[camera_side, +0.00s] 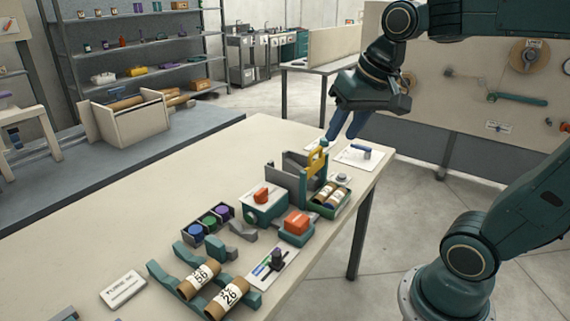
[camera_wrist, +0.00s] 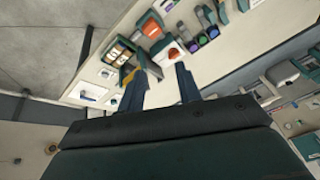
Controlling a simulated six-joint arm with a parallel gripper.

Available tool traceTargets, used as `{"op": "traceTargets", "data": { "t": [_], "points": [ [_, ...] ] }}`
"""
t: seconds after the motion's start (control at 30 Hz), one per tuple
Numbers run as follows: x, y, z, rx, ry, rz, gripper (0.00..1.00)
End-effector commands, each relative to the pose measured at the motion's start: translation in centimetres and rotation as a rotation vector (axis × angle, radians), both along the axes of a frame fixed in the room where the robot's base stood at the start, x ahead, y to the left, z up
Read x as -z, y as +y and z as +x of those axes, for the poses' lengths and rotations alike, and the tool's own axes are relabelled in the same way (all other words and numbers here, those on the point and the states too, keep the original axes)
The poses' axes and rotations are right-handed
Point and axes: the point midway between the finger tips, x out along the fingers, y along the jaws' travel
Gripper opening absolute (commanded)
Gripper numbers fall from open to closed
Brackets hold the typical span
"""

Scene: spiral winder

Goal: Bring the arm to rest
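My gripper (camera_side: 342,134) hangs in the air above the far right end of the workbench (camera_side: 150,195). Its two blue fingers are apart, with nothing visible between them. In the wrist view the fingers (camera_wrist: 160,72) also show apart, with the bench beyond them. The grey winder (camera_side: 287,172) with a yellow handle (camera_side: 317,160) stands on the bench below and left of my gripper. A white plate with a blue lever (camera_side: 361,153) lies just below right of the fingers. I see no contact between my gripper and anything.
Two labelled cardboard tubes (camera_side: 228,298) lie on a teal cradle (camera_side: 165,281). A green tray (camera_side: 343,199) holds more tubes. An orange button box (camera_side: 297,227), a rack of coloured spools (camera_side: 207,222) and a slider panel (camera_side: 262,277) stand nearby. The bench's left part is clear.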

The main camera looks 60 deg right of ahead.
Motion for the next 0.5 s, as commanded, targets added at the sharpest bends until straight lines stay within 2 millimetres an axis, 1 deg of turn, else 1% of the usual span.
{"op": "traceTargets", "data": {
  "t": [0.03,0.1,0.3,0.4,0.5],
  "points": [
    [0.3,0.8,-1.1,-0.055,-0.013,-0.02,0.34],
    [0.8,1.6,-2.5,-0.134,-0.027,-0.05,0.34],
    [2.5,3.1,-5.9,-0.329,-0.065,-0.13,0.34],
    [3.2,3.5,-7.0,-0.394,-0.08,-0.158,0.34],
    [3.7,3.7,-7.6,-0.435,-0.088,-0.175,0.34]
  ]
}}
